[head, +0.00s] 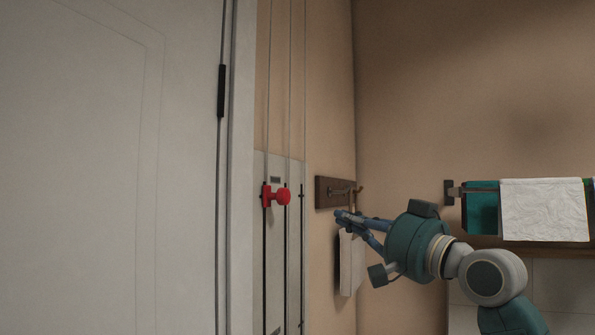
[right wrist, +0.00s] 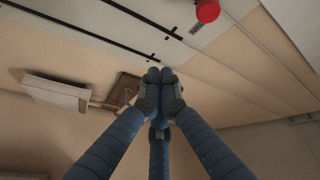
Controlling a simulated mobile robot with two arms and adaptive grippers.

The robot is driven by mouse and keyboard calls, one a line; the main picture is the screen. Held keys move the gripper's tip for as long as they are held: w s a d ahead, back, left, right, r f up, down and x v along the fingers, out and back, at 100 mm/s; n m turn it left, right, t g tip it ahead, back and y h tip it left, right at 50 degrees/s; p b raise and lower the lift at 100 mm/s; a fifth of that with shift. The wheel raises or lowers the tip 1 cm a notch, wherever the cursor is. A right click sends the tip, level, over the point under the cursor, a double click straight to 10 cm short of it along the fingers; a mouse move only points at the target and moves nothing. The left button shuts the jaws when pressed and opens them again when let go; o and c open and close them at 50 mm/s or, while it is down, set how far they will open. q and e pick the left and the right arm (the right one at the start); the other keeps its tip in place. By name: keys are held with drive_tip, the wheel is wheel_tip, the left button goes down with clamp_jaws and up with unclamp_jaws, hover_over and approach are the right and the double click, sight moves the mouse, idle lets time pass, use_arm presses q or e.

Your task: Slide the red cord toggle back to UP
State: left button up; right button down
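The red cord toggle (head: 275,196) has a round knob and sits on the left cord of a pale wall panel (head: 276,240), near the top of a black slot. It also shows at the top edge of the right wrist view (right wrist: 207,11). My right gripper (head: 341,217) is to the right of the toggle and slightly lower in the head view, apart from it. Its blue fingers meet at the tips in the right wrist view (right wrist: 160,76), with nothing seen between them. My left gripper is not in view.
A white door (head: 110,170) fills the left. A dark wooden hook board (head: 334,192) with a hanging pale cloth (head: 350,262) is close to my right gripper. A rail at right holds a white towel (head: 544,210) and a teal towel (head: 481,208).

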sight(278, 196)
drive_tip(key=s+a+r+n+g+y, duration=0.1)
drive_tip(key=s+a+r+n+y, duration=0.1)
drive_tip(key=s+r, duration=0.55)
drive_tip(key=d+r+p+x, duration=0.1)
drive_tip(key=p+x, duration=0.6)
drive_tip(key=x, duration=0.4)
drive_tip(key=f, duration=0.1)
drive_tip(key=f+p, duration=0.1)
drive_tip(key=f, duration=0.1)
drive_tip(key=s+a+f, duration=0.1)
drive_tip(key=shift+f+p, duration=0.2)
drive_tip(key=shift+p, duration=0.15)
drive_tip(key=shift+f, duration=0.1)
